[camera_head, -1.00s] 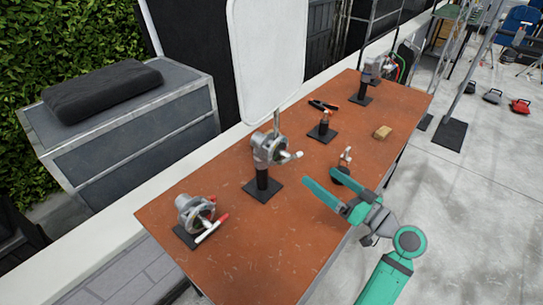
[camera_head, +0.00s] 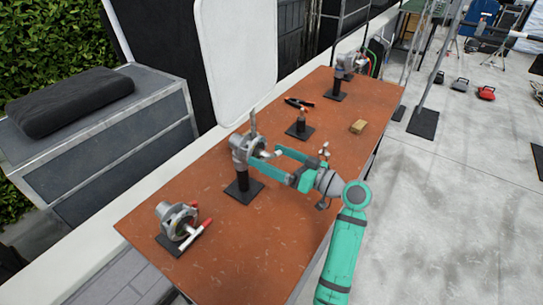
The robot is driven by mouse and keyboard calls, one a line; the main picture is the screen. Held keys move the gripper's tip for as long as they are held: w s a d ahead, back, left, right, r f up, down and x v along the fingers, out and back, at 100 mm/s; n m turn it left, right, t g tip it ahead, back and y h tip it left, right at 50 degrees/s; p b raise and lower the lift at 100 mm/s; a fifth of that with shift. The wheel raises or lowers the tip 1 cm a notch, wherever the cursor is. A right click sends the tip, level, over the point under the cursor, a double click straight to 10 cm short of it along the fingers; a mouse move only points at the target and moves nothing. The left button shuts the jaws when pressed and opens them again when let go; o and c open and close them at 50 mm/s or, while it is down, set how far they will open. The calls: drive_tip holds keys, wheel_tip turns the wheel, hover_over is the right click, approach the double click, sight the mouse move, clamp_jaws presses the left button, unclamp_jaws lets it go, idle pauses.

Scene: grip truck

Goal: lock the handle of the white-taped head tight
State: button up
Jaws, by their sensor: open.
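A grey metal grip head (camera_head: 242,148) stands on a short black post with a square base (camera_head: 244,188) in the middle of the table. Its handle (camera_head: 265,154) sticks out to the right and looks pale at the end. I take this for the white-taped head, but the tape is too small to tell. It carries the rod of a large white panel (camera_head: 250,60). My gripper (camera_head: 265,161) is open, its teal fingers pointing left at this head, with the handle appearing between the fingertips. I cannot tell whether they touch it.
Another head (camera_head: 175,219) with a red-ended handle sits at the table's near left. A third head (camera_head: 346,64) stands at the far end. Between lie a small post (camera_head: 300,124), black-and-red pliers (camera_head: 299,103) and a tan block (camera_head: 358,127). The table's front right (camera_head: 262,245) is clear.

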drive_tip(key=shift+w+a, duration=0.25)
drive_tip(key=shift+a, duration=0.1)
drive_tip(key=shift+c, duration=0.3)
drive_tip(key=c, duration=0.9)
drive_tip(key=shift+o, duration=0.2)
